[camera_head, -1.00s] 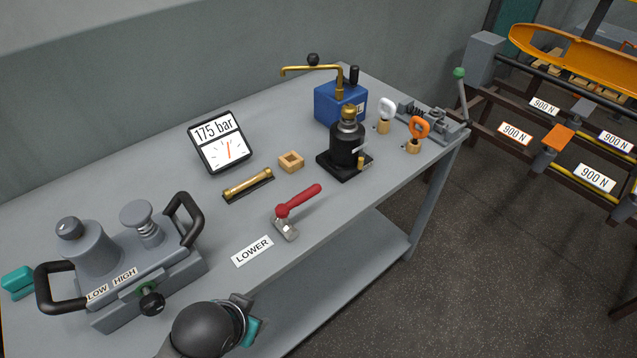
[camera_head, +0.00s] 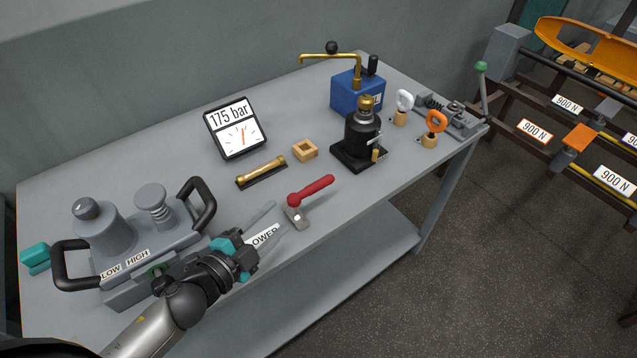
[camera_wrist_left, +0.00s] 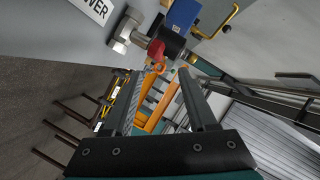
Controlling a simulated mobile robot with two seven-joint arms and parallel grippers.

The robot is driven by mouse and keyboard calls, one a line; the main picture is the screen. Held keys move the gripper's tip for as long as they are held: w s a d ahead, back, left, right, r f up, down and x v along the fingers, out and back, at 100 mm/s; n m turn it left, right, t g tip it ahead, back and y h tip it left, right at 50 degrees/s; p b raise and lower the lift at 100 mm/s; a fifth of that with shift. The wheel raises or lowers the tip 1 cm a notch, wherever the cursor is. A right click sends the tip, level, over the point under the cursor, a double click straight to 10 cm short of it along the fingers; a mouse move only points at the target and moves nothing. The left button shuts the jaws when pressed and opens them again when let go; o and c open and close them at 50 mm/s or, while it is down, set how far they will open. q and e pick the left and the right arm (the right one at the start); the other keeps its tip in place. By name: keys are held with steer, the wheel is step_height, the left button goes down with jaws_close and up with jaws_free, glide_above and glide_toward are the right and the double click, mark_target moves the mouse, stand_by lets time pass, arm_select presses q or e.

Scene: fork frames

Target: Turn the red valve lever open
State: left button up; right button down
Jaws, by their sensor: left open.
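The red valve lever (camera_head: 311,190) sits on a silver valve body (camera_head: 297,217) at the front edge of the grey bench and points up and to the right. My left gripper (camera_head: 281,220) is open and empty, its fingers pointing at the valve from the left, and looks apart from the lever. In the left wrist view the red lever (camera_wrist_left: 156,50) shows beyond the open fingers (camera_wrist_left: 160,72), near the silver valve body (camera_wrist_left: 126,30). The "LOWER" label (camera_head: 264,236) is partly hidden behind my left fingers. My right gripper is not in view.
A grey two-handled unit (camera_head: 150,245) stands close behind my left wrist. Open floor lies right of the bench.

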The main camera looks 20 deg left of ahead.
mark_target(317, 186)
arm_select(q)
steer(key=shift+m+h, duration=0.4)
steer(key=x, duration=1)
steer(key=b+x, duration=0.1)
steer(key=x, duration=0.4)
steer(key=shift+d+f, duration=0.1)
steer(key=shift+d, duration=0.2)
steer(key=shift+c, duration=0.2)
jaws_close()
stand_by(0.6)
